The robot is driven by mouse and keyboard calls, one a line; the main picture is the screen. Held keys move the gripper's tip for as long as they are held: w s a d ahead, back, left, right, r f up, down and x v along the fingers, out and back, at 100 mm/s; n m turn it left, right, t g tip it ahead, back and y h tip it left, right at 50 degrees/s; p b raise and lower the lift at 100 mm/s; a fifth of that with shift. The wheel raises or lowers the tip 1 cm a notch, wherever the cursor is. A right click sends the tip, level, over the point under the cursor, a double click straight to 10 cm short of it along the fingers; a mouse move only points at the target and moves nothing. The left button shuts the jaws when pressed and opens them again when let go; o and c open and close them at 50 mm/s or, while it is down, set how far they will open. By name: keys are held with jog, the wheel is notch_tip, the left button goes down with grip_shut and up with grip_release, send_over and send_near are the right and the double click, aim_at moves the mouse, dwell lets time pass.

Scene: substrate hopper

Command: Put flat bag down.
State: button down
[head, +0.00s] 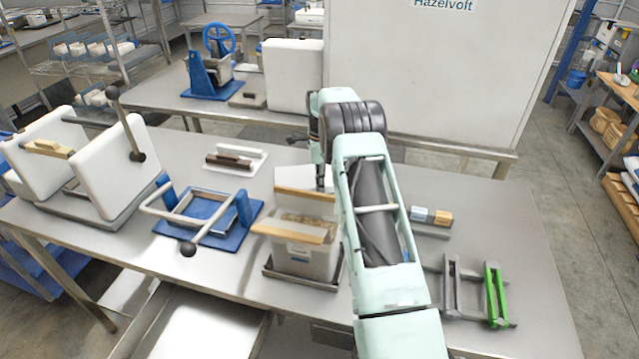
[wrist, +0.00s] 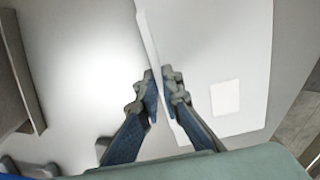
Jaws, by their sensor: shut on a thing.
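The flat bag is a thin white sheet (wrist: 148,35) between my fingertips in the wrist view, seen nearly edge-on. A pale panel with a small white label spreads to its right; I cannot tell if it is the bag's own face. In the head view a white flat shape (head: 293,180), which looks like the bag, shows behind the open-topped bin. My gripper (wrist: 158,92) is shut on the bag's upper edge. In the head view my gripper (head: 321,178) is largely hidden by my arm. Whether the bag's lower edge touches the table is hidden.
The bin (head: 300,262) with wooden bars stands in front of my gripper. A blue frame with a handle (head: 205,212) and a white tray with a dark bar (head: 233,158) are to the left.

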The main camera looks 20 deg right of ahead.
jog(key=shift+f, duration=0.2)
jog(key=c, duration=2.1)
grip_release()
jog(key=shift+r, duration=0.1)
notch_tip(320, 180, up, 12)
jog(key=shift+r+b, duration=0.2)
jog(key=shift+b, duration=0.3)
